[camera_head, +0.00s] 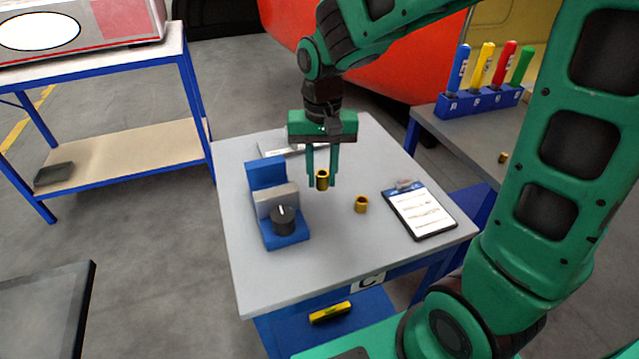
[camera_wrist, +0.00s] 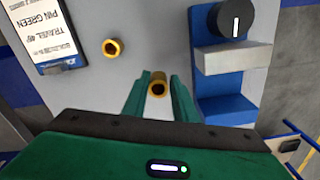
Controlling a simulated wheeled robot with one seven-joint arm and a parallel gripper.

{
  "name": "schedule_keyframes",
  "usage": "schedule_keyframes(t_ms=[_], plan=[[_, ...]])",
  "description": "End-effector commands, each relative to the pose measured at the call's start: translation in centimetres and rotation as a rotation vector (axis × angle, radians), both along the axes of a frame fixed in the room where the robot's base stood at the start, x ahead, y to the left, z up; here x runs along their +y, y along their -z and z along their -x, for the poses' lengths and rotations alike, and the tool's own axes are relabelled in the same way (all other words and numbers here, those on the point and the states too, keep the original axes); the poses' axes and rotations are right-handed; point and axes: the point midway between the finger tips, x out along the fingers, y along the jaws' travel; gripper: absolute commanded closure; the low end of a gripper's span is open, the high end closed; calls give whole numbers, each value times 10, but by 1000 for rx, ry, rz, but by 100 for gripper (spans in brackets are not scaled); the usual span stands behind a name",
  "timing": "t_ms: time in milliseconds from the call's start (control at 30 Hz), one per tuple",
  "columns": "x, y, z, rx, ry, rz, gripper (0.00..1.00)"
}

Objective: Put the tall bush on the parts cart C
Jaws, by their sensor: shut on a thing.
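My gripper (camera_head: 322,180) is shut on a brass bush (camera_head: 322,177), which looks like the tall one, above the grey top of parts cart C (camera_head: 330,275). In the wrist view the held bush (camera_wrist: 157,88) sits between the green fingertips (camera_wrist: 157,92). A second brass bush (camera_head: 361,204) stands on the cart top, right of the held one; it also shows in the wrist view (camera_wrist: 112,47). I cannot tell for sure whether the held bush touches the cart top.
A blue fixture with a black knob (camera_head: 283,220) stands left of my gripper. A clipboard (camera_head: 420,210) lies at the right. A grey device (camera_head: 280,146) lies behind. The cart's front top is clear. A side table (camera_head: 455,135) holds coloured handles and a small brass piece (camera_head: 503,157).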

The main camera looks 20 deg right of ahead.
Motion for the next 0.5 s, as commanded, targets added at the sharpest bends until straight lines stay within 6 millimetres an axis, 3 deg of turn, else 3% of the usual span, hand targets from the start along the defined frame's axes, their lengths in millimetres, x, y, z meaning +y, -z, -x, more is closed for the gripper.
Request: schedule_keyframes(t_ms=[200,500], plan=[[0,28,1,3,0,1,98],[0,34,0,0,0,1,98]])
